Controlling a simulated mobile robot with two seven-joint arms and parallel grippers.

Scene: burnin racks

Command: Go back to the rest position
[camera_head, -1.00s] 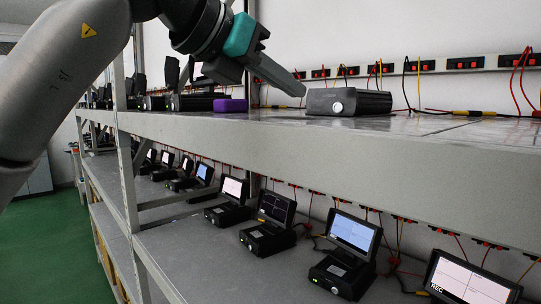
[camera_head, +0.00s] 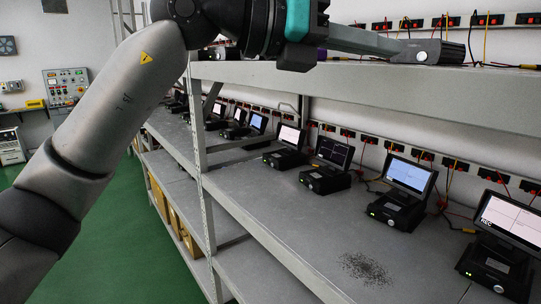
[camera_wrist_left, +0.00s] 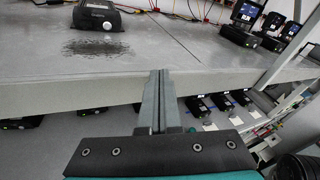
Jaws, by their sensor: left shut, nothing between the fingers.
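My left gripper (camera_head: 395,47) is at the top of the head view, its arm coming in from the left. Its long grey fingers are together with nothing between them. In the left wrist view the shut fingers (camera_wrist_left: 157,80) point at the front edge of the upper shelf (camera_wrist_left: 60,95). A black box device (camera_head: 436,52) with a round knob sits on that shelf. In the head view the fingertips overlap its left side; in the wrist view the device (camera_wrist_left: 97,17) is clearly apart from them, further back and left. My right gripper is not in view.
The lower shelf (camera_head: 300,245) holds several black devices with lit screens (camera_head: 410,175) and a dark speckled patch (camera_head: 366,268). Red sockets with cables (camera_head: 490,20) line the wall. A control panel (camera_head: 66,88) stands far left. The green floor (camera_head: 130,245) beside the rack is clear.

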